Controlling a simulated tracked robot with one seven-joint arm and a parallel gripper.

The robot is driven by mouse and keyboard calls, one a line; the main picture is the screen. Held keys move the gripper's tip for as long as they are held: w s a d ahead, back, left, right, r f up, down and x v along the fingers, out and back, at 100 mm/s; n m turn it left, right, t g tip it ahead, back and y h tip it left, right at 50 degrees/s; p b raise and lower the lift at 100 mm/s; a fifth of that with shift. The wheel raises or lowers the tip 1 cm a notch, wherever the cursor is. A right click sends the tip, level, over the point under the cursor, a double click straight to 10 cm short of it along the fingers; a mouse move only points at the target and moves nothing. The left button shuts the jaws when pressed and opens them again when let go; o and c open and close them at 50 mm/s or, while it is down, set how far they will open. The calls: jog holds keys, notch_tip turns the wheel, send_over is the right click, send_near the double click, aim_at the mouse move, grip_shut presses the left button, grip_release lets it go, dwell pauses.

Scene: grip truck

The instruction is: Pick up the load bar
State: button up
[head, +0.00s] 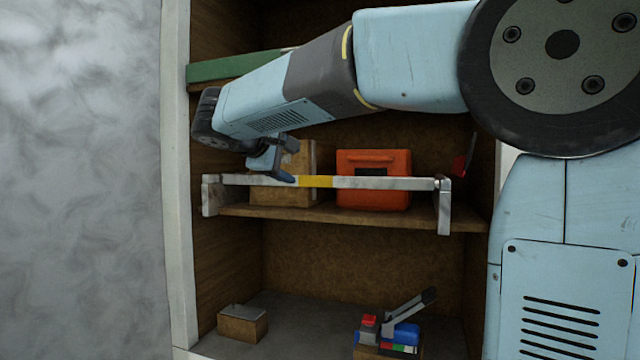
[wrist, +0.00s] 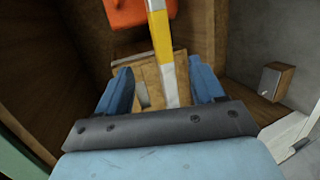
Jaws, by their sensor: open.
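The load bar (head: 385,183) is a pale, worn bar with a yellow band near its middle. It runs level across the front of the middle shelf, with a bracket at each end. My gripper (head: 284,165) is at the bar, just left of the yellow band. In the wrist view my gripper (wrist: 160,78) is open, and the bar (wrist: 161,38) runs between its two blue fingers, closer to the right finger. The palm edge hides the bar's nearer part there. I cannot tell whether either finger touches it.
Behind the bar, a wooden crate (head: 267,190) and an orange case (head: 372,160) stand on the middle shelf (head: 320,214). A green item (head: 233,68) lies on the shelf above. A small box (head: 242,325) and a tool-like object (head: 402,325) are below. Cabinet walls close both sides.

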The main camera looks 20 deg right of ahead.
aim_at(314, 180)
jog(key=x, duration=0.8)
jog(key=shift+w, duration=0.1)
jog(key=shift+x, duration=2.65)
jog(key=shift+a, duration=0.15)
jog(key=shift+c, duration=0.4)
grip_shut()
